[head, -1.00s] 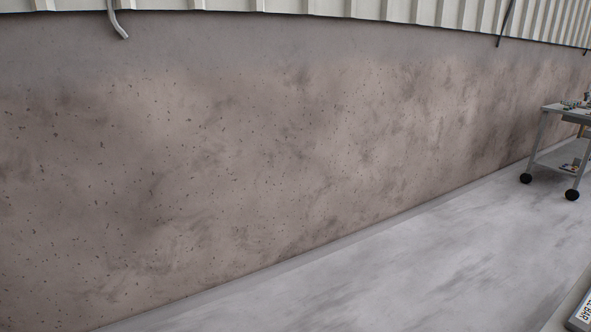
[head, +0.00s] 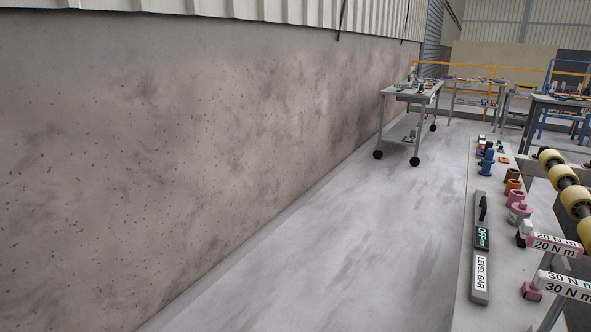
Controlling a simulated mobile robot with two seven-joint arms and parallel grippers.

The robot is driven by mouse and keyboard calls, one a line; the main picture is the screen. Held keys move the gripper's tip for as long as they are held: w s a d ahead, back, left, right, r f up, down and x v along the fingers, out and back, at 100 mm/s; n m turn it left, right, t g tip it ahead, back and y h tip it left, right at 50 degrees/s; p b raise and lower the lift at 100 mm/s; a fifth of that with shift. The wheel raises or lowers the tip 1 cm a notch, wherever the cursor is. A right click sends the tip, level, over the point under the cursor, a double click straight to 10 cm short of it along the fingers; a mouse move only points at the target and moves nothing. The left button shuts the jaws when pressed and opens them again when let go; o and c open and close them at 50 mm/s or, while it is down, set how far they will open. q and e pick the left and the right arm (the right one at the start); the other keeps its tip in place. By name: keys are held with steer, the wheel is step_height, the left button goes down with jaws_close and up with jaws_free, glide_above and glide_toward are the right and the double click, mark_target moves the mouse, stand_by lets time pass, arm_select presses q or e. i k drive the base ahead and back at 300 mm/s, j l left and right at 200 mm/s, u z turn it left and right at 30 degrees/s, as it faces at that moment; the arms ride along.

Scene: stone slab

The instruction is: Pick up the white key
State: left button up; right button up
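I cannot make out a white key in the head view. A stone slab (head: 453,315) with several tools and parts on it runs along the right side. White-labelled tools marked 20 N m (head: 553,243) and 30 N m (head: 568,284) show at the lower right, the latter cut by the frame edge. Neither of my grippers is in view.
A wheeled cart (head: 408,95) with items stands farther back near the stained wall (head: 200,150). Yellow rollers (head: 563,177) are at the right. Small blue (head: 487,162), orange (head: 513,186) and pink parts (head: 518,210) stand on the slab. The floor (head: 350,250) between wall and slab is clear.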

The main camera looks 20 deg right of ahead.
mark_target(566, 288)
steer(key=i+z, duration=0.15)
steer(key=z, duration=0.3)
steer(key=i+j+z, duration=0.15)
steer(key=z, duration=0.25)
steer(key=i+j+z, duration=0.1)
steer(key=z, duration=0.35)
steer(key=i+j+z, duration=0.15)
steer(key=z, duration=0.25)
steer(key=j+z, duration=0.25)
steer(key=z, duration=0.2)
steer(key=i+j+z, duration=0.15)
steer(key=z, duration=0.3)
steer(key=j+z, duration=0.45)
steer(key=i+j+z, duration=0.1)
steer(key=j+z, duration=0.25)
steer(key=i+j+z, duration=0.1)
steer(key=j+z, duration=0.2)
